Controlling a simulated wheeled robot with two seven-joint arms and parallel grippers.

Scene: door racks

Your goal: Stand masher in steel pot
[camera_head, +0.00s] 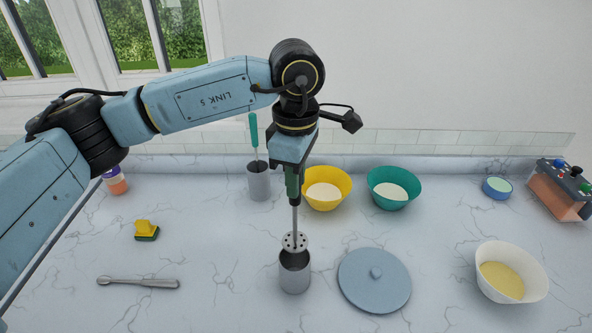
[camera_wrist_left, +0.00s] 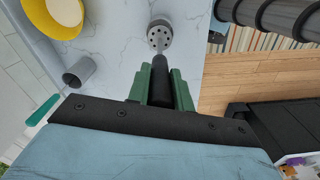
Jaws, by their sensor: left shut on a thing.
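My left gripper (camera_head: 293,185) is shut on the handle of the masher. The masher (camera_head: 295,220) hangs upright, with a dark handle, a thin metal shaft and a round perforated head. The head is at the mouth of a grey steel pot (camera_head: 294,276), just above or overlapping its far rim; I cannot tell whether it is inside. In the left wrist view, the green fingers (camera_wrist_left: 164,88) grip the black handle, and the perforated head (camera_wrist_left: 160,36) shows beyond them, hiding most of the pot. My right gripper is not in view.
A second steel pot (camera_head: 259,184) with a teal-handled utensil stands behind. Yellow (camera_head: 324,202) and green (camera_head: 388,203) bowls stand at the back. A grey lid (camera_head: 375,290) lies right of the near pot, a white bowl (camera_head: 527,272) farther right. A metal utensil (camera_head: 138,283) lies left.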

